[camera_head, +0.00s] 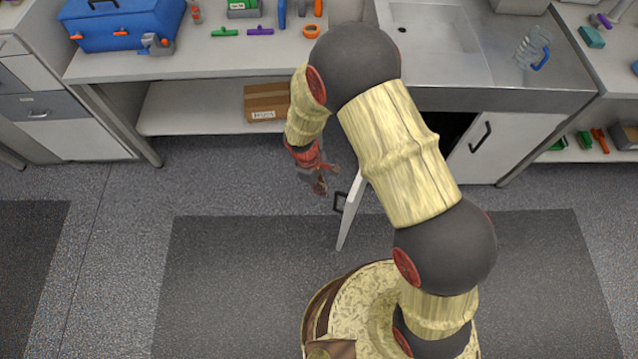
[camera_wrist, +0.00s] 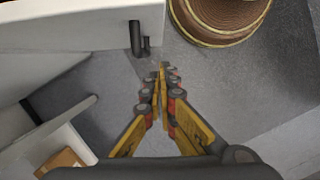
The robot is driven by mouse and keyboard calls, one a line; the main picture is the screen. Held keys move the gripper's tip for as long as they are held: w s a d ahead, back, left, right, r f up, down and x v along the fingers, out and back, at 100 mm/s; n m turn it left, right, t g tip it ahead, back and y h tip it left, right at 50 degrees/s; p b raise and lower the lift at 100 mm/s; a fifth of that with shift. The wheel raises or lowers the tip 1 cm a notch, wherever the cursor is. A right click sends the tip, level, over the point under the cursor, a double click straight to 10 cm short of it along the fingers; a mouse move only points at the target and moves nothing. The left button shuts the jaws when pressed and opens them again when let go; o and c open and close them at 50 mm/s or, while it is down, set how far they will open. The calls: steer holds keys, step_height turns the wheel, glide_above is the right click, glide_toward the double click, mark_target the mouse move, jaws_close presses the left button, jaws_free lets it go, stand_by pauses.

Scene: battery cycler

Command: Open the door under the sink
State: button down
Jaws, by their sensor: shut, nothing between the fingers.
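The sink cabinet has two white doors. The left door (camera_head: 351,212) stands swung out from the cabinet, seen nearly edge-on, with a dark handle (camera_head: 339,202) on its left-facing side. The right door (camera_head: 506,143) is closed, with its own dark handle (camera_head: 481,137). A dark opening shows between them, partly hidden by my arm. My gripper (camera_head: 321,188) is just left of the open door, near its handle. In the wrist view, my gripper (camera_wrist: 163,72) is shut and empty; the door panel (camera_wrist: 75,32) and handle (camera_wrist: 137,38) lie ahead of the fingertips, apart from them.
The sink (camera_head: 430,40) is above the cabinet. A workbench (camera_head: 180,65) to the left holds a blue toolbox (camera_head: 122,22) and tools, with a cardboard box (camera_head: 266,102) on its lower shelf. The floor left of the door, with a dark mat (camera_head: 235,270), is clear.

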mark_target(352, 190)
steer(key=d, duration=0.1)
steer(key=s+d+f, duration=0.1)
steer(key=s+d+b, duration=0.1)
steer(key=d, duration=0.1)
steer(key=shift+f, duration=0.35)
steer(key=s+d+n, duration=0.1)
steer(key=s+d, duration=0.2)
steer(key=d, duration=0.4)
steer(key=shift+s+d, duration=0.3)
steer(key=shift+s, duration=0.05)
